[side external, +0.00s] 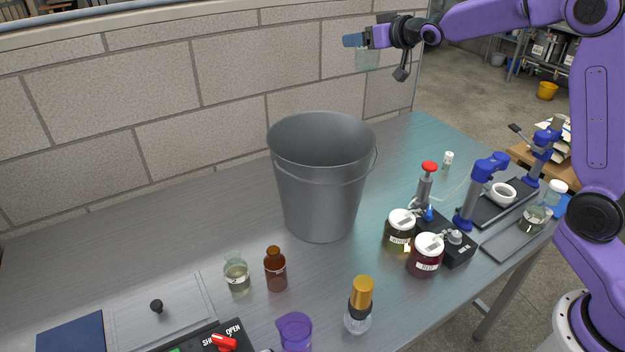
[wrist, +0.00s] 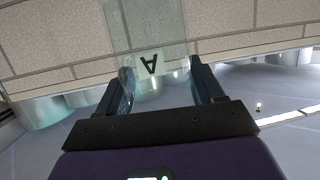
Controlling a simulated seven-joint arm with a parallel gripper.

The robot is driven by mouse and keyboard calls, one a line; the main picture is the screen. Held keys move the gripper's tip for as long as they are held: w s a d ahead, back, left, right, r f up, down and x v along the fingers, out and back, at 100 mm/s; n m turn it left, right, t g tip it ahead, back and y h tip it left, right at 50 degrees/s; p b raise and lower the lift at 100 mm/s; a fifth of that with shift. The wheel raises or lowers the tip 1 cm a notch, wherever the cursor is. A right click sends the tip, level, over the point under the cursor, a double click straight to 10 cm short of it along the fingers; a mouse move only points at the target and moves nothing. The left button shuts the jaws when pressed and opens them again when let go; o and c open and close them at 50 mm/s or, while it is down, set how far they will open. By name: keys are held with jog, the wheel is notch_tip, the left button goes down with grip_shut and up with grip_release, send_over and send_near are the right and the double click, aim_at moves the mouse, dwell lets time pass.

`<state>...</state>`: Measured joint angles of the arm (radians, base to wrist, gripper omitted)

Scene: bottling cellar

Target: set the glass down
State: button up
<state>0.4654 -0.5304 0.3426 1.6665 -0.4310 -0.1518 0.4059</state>
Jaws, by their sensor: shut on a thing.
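My gripper (side external: 356,41) is high above the back of the table, near the block wall, in the side view. In the wrist view my gripper (wrist: 160,88) has its two fingers on either side of a clear glass (wrist: 145,30) with a label "A" on it. The glass also shows faintly below the fingers in the side view (side external: 367,60). It is held well clear of the table (side external: 180,222). The glass is so transparent that its full outline is hard to make out.
A grey bucket (side external: 320,190) stands mid-table, below and left of my gripper. Two labelled jars (side external: 426,262), a brown bottle (side external: 275,272), a clear flask (side external: 236,278) and a gold-capped bottle (side external: 359,312) stand nearer. The tabletop right behind the bucket is bare.

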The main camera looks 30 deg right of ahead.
jog(key=s+a+f+n+g+y, duration=0.2)
jog(key=s+a+n+g+y, duration=0.3)
jog(key=a, duration=0.7)
jog(key=s+a+f+n+g+y, duration=0.2)
jog(key=s+a+n+y, duration=0.4)
jog(key=a, duration=0.6)
jog(key=s+a+f+n+g, duration=0.2)
jog(key=s+a+n+g, duration=0.15)
jog(key=s, duration=0.25)
jog(key=s+a+f+n+g+y, duration=0.1)
jog(key=s+a+f+n+g, duration=0.2)
jog(key=s, duration=0.4)
jog(key=s+a+f+n+g, duration=0.2)
jog(key=s+g, duration=0.3)
jog(key=s, duration=0.1)
notch_tip(320, 180, down, 23)
jog(key=shift+w+a+r, duration=0.1)
jog(key=shift+a, duration=0.05)
jog(key=shift+f, duration=0.2)
jog(key=o, duration=0.8)
